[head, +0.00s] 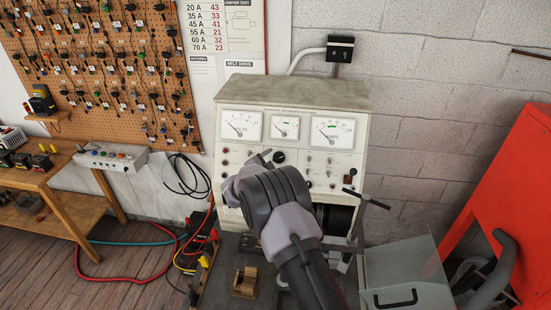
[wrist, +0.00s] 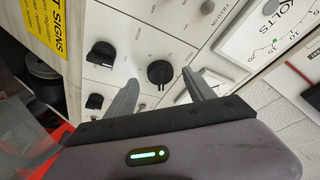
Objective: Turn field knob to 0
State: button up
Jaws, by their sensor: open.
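The test bench (head: 290,95) has a pale panel with dial meters, knobs and switches. In the wrist view, a black pointer knob (wrist: 160,73) shows just beyond and between the fingertips of my gripper (wrist: 161,77). The fingers are spread apart, and I see no clear contact with the knob. The marks around the knob are too small to read, so its setting and name cannot be told. In the head view, my wrist and arm hide part of the lower panel.
Two other black knobs, an upper one (wrist: 102,53) and a lower one (wrist: 94,102), sit left of the fingers. A grey metal box (head: 405,275) and a red cabinet (head: 510,190) stand right. A wooden bench (head: 70,180) and hoses (head: 125,275) are left.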

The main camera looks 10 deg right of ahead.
jog(key=shift+x, duration=0.9)
grip_shut()
